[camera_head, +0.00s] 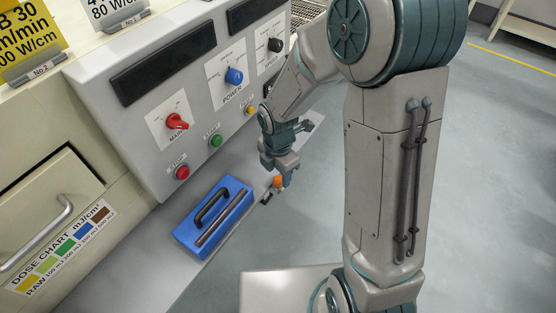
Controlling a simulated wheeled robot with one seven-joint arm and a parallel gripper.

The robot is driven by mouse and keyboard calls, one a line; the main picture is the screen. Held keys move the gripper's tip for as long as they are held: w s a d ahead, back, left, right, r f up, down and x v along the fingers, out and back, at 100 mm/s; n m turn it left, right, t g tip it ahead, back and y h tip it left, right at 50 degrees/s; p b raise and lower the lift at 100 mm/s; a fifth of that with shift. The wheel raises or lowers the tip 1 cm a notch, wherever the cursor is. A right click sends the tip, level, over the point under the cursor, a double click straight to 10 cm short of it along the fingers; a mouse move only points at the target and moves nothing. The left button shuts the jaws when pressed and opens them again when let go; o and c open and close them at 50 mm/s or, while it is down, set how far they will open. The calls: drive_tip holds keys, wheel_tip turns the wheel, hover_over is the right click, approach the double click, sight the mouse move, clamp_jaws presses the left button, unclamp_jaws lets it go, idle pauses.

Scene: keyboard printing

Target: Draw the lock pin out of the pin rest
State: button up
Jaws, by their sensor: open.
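A small orange piece (277,182), which looks like the head of the lock pin, shows at my gripper's fingertips. A small dark block (266,198), which looks like the pin rest, sits just below and left of it on the grey ledge. My gripper (280,177) points down over them from the upper right and is open. The orange piece appears between or right beside the fingers; I cannot tell whether they touch it. The pin's shaft is hidden or too small to make out.
A blue box (186,236) with a black handle and a dark bar lies on the ledge (150,275) to the left. The control panel (140,130) with red, blue and black knobs and push buttons rises behind. Open floor lies right of the ledge.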

sight(278, 179)
drive_tip(key=shift+f, duration=1.3)
clamp_jaws()
drive_tip(key=shift+r+p, duration=2.8)
drive_tip(key=shift+r, duration=0.5)
drive_tip(key=shift+r+p, duration=1.85)
drive_tip(key=shift+r, duration=0.1)
